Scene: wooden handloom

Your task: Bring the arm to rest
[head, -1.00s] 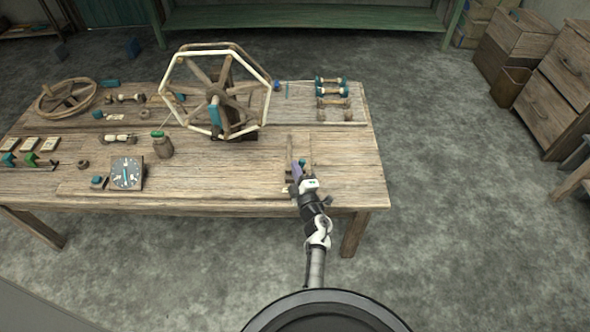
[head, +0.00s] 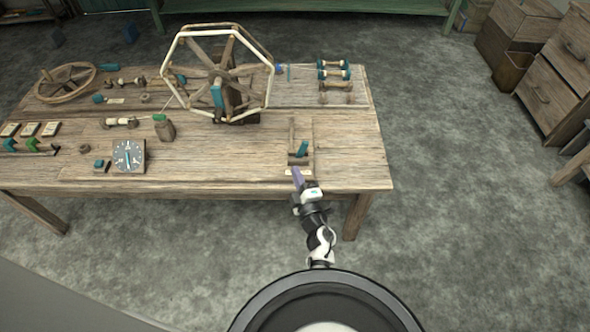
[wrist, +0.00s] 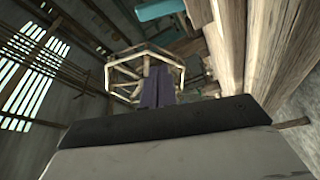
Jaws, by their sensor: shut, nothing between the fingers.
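My gripper (head: 297,177) shows in the head view at the front edge of the wooden table (head: 220,163), toward its right end. Its purple fingers are closed together with nothing between them. They also show closed in the wrist view (wrist: 157,86), pointing toward the octagonal wheel. A pale label lies in front of the block.
The octagonal reel (head: 216,75) stands at the back middle of the table. A dial (head: 129,156), a small jar (head: 164,128), a spoked wheel (head: 65,83) and a rack of bobbins (head: 334,72) are also there. Wooden drawers (head: 553,85) stand at right. The floor right of the table is clear.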

